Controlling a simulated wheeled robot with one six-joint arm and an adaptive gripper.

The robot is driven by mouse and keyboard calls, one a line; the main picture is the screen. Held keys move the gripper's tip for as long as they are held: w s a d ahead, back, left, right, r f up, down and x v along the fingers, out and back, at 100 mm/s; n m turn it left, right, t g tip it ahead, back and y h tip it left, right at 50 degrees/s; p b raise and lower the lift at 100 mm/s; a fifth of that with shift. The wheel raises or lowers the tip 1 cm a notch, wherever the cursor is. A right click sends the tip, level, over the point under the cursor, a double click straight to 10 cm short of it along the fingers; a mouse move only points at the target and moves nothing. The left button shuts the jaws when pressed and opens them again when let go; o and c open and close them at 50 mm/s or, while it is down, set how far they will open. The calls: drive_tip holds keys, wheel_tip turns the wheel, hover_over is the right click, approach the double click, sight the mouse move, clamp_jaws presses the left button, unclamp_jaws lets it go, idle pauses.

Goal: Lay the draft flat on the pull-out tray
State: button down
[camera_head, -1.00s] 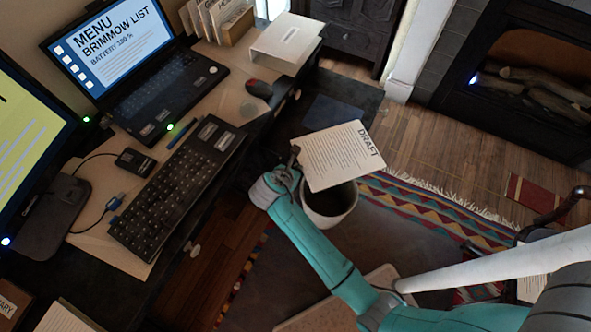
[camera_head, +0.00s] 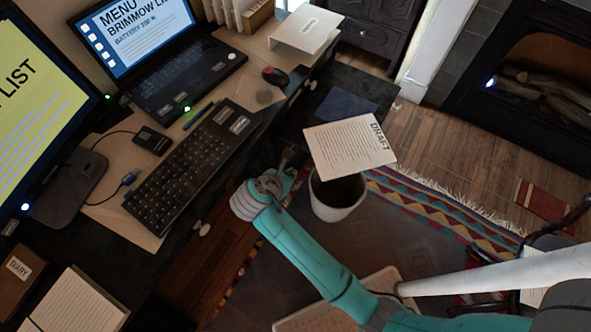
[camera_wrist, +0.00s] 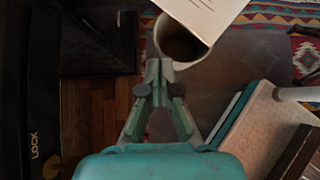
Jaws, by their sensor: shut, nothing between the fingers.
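The draft (camera_head: 350,147) is a printed white sheet. In the head view its far edge overlaps a dark pull-out surface (camera_head: 318,96), apparently the tray, and its near part sticks out over a white bin (camera_head: 335,203). I cannot tell how much of it is supported. My gripper (camera_head: 288,156) is left of the draft, a small gap from its edge in the picture. In the wrist view my gripper (camera_wrist: 159,68) is shut and empty, in front of the bin (camera_wrist: 182,47); a corner of the draft (camera_wrist: 205,12) covers part of the bin's mouth.
A dark blue flat item (camera_head: 347,103) lies on the tray behind the draft. The desk at left holds a keyboard (camera_head: 190,165), a mouse (camera_head: 275,76), a laptop (camera_head: 165,75) and a white box (camera_head: 306,30). A patterned rug (camera_head: 440,215) lies beyond the bin.

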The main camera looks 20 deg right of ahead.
drive_tip(key=shift+s+a+r, duration=0.2)
drive_tip(key=shift+r, duration=0.1)
